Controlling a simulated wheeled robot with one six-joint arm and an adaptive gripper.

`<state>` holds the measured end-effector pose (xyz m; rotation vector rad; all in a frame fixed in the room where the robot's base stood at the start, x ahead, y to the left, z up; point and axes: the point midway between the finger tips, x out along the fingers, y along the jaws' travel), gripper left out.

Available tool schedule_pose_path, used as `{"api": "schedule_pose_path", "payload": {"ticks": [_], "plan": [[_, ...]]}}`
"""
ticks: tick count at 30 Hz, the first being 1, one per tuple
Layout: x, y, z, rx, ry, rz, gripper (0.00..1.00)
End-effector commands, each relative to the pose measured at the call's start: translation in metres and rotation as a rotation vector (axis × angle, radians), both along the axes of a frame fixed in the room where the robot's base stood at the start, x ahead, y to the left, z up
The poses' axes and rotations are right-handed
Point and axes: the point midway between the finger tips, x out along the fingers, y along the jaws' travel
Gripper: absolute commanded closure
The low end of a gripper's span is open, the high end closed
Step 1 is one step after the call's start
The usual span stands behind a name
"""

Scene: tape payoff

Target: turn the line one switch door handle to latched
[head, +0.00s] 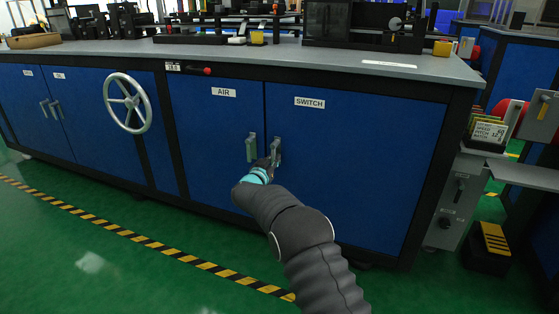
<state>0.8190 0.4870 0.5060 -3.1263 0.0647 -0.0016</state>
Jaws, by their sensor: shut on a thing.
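The blue switch door (350,160) carries a white label reading SWITCH (309,102). Its grey handle (277,148) sits near the door's left edge and looks roughly upright. My gripper (272,160) is at this handle and shut on it, with my arm reaching up from the lower right. The gripper hides the lower part of the handle, so its exact angle is hard to tell.
The air door (215,130), with its own grey handle (251,147), is just left. A handwheel (127,103) and a red-knobbed lever (207,71) are further left. Green floor with a striped line (150,243) lies clear in front.

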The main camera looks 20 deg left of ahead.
Motion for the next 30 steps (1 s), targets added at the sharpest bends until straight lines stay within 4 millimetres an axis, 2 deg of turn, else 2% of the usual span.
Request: {"api": "schedule_pose_path", "payload": {"ticks": [6,7,9,10,22,26,30], "plan": [[0.000,0.000,-0.001,0.003,0.002,0.001,1.00],[0.000,0.000,-0.001,0.003,0.002,0.001,0.78],[0.000,0.000,-0.001,0.002,0.001,0.001,0.60],[0.000,0.000,-0.001,0.002,0.001,0.001,0.58],[-0.004,-0.001,0.001,0.001,0.001,-0.001,0.58],[-0.020,0.000,0.000,-0.001,0.002,0.000,0.58],[-0.045,0.002,0.001,0.000,0.002,0.001,0.58]]}}
